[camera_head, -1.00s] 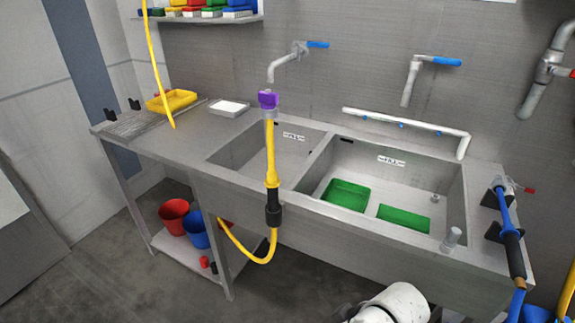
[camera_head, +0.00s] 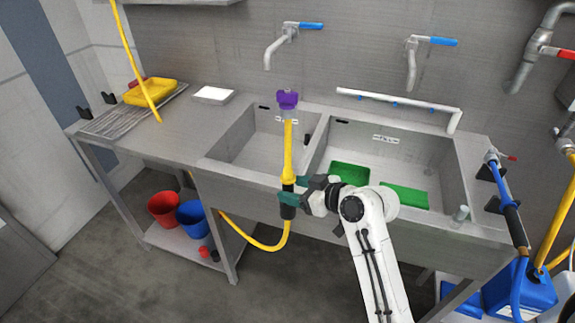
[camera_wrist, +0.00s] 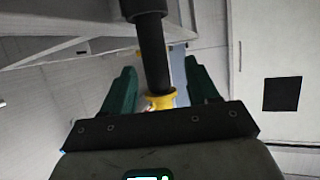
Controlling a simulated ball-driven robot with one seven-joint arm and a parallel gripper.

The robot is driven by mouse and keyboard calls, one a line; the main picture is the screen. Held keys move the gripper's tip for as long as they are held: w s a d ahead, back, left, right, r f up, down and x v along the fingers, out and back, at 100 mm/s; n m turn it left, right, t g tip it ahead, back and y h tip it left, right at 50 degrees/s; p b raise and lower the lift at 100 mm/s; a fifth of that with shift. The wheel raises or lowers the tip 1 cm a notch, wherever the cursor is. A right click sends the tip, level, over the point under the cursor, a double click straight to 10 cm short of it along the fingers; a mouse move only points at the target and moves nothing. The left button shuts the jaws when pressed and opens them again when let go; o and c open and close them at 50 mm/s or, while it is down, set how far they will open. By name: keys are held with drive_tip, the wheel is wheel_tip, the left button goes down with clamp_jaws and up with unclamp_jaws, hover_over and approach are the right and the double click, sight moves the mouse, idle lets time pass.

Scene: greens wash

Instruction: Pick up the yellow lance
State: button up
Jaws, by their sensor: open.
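The yellow lance (camera_head: 288,150) stands upright in front of the double sink, with a purple nozzle (camera_head: 287,99) on top and a black grip low down. Its yellow hose (camera_head: 255,244) loops below towards the left. My gripper (camera_head: 287,191) has its green fingers at the black grip, which they partly hide in the head view. In the wrist view, the black grip (camera_wrist: 153,50) runs between the two spread fingers of my gripper (camera_wrist: 160,78). The gripper is open; whether a finger touches the grip I cannot tell.
The sink's front edge (camera_head: 330,203) is close behind the lance. Green trays (camera_head: 404,197) lie in the right basin. A blue lance (camera_head: 510,213) rests at the right end. Red (camera_head: 164,208) and blue (camera_head: 193,218) buckets stand on the lower shelf. A yellow tray (camera_head: 151,92) is at the back left.

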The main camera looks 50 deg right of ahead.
drive_tip(key=shift+f+p+x, duration=0.15)
drive_tip(key=shift+p+x, duration=0.15)
drive_tip(key=shift+x, duration=1)
drive_tip(key=shift+f+p+x, duration=0.15)
drive_tip(key=shift+p+x, duration=0.15)
drive_tip(key=shift+x, duration=0.95)
drive_tip(key=shift+s+d, duration=0.1)
drive_tip(key=shift+d, duration=0.05)
drive_tip(key=shift+c, duration=0.4)
drive_tip(key=c, duration=0.6)
